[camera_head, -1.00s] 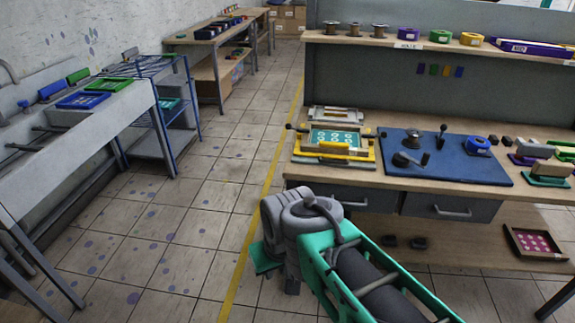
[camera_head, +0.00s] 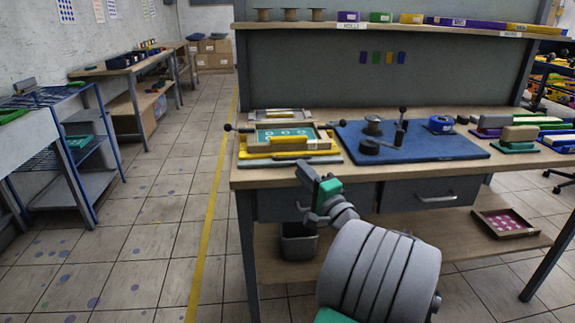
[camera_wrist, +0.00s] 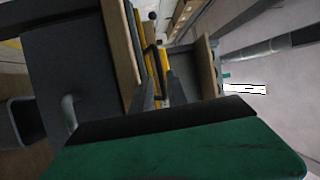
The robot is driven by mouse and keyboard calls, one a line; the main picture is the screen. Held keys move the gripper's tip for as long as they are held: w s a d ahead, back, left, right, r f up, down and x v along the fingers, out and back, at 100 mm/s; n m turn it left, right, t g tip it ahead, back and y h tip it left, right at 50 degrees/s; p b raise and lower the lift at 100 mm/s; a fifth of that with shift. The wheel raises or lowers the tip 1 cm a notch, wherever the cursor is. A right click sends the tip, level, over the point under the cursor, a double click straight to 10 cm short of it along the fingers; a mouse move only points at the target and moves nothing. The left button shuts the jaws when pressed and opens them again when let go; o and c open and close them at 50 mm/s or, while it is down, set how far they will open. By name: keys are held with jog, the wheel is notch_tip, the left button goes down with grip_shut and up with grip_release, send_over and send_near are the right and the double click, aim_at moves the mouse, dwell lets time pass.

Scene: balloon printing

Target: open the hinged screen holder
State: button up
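The screen holder (camera_head: 250,154) has a yellow base and sits at the left end of the workbench. A wooden-framed screen with teal mesh (camera_head: 282,134) lies flat and low in it. A thin rod with a black knob (camera_head: 228,127) sticks out at its left. My gripper (camera_head: 299,187) is in front of the bench's front edge, below and apart from the holder. In the wrist view my two grey fingers (camera_wrist: 162,93) stand apart with nothing held between them. Yellow parts of the holder show beyond them, partly hidden.
A blue mat (camera_head: 430,152) with dark knobbed tools and a blue tape roll (camera_head: 440,124) lies right of the holder. Drawers (camera_head: 430,194) and a lower shelf holding a pink-patterned tray (camera_head: 505,222) are below. A shelf (camera_head: 390,31) runs above. Open floor lies left.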

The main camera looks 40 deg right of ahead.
aim_at(293, 159)
jog(key=x, duration=0.6)
jog(key=shift+d, duration=0.15)
jog(key=shift+c, duration=0.4)
grip_shut()
dwell(0.7)
